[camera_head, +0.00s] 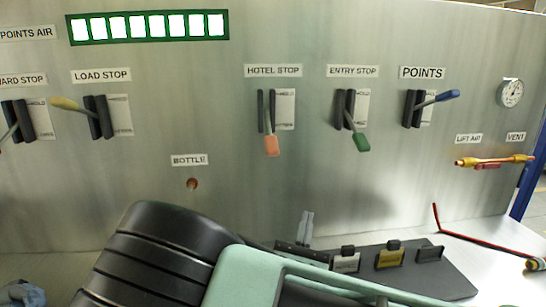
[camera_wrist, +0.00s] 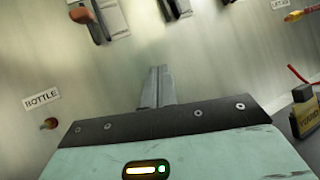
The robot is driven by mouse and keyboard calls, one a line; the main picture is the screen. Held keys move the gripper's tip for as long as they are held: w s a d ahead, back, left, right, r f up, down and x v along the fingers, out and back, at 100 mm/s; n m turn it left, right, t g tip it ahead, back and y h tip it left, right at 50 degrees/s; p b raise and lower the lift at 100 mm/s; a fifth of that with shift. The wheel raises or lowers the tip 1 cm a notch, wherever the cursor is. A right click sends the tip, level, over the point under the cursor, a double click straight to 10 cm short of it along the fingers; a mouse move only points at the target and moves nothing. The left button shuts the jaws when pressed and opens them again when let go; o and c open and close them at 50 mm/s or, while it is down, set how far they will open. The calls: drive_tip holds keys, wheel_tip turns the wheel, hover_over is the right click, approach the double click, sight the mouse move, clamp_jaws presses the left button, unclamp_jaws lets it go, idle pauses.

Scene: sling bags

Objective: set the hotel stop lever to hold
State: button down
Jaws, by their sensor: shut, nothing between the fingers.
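The hotel stop lever has a salmon handle (camera_head: 271,146) hanging down below its dark slot, under the HOTEL STOP label (camera_head: 273,71). A white plate (camera_head: 285,108) is beside the slot; its small print is too small to read surely. In the wrist view a brownish-salmon handle (camera_wrist: 79,14), apparently the same lever, is at the upper left, cut by the frame edge. My gripper (camera_head: 307,216) is below and right of the lever, apart from it, with its grey fingers together and pointing up. The fingers also show shut and empty in the wrist view (camera_wrist: 157,72).
The entry stop lever (camera_head: 361,142), green and hanging down, is to the right; the blue points lever (camera_head: 446,96) is farther right. The yellow load stop lever (camera_head: 66,104) is at left. A yellow and red lift air valve (camera_head: 490,160) juts out at right. The panel above my gripper is clear.

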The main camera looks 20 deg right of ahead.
drive_tip(key=w+a+r+n+t+y, duration=0.1)
drive_tip(key=a+n+t+y, duration=0.4)
drive_tip(key=y, duration=0.4)
drive_tip(key=a+n, duration=0.1)
drive_tip(key=n, duration=0.1)
drive_tip(key=shift+w+r+n+t+p, duration=0.2)
drive_tip(key=shift+w+n+t+p, duration=0.1)
drive_tip(key=shift+w+p, duration=0.1)
drive_tip(key=shift+a, duration=0.1)
drive_tip(key=w+d+r+p, duration=0.1)
drive_tip(key=w+r+p, duration=0.5)
drive_tip(key=r, duration=0.4)
drive_tip(key=shift+p, duration=0.4)
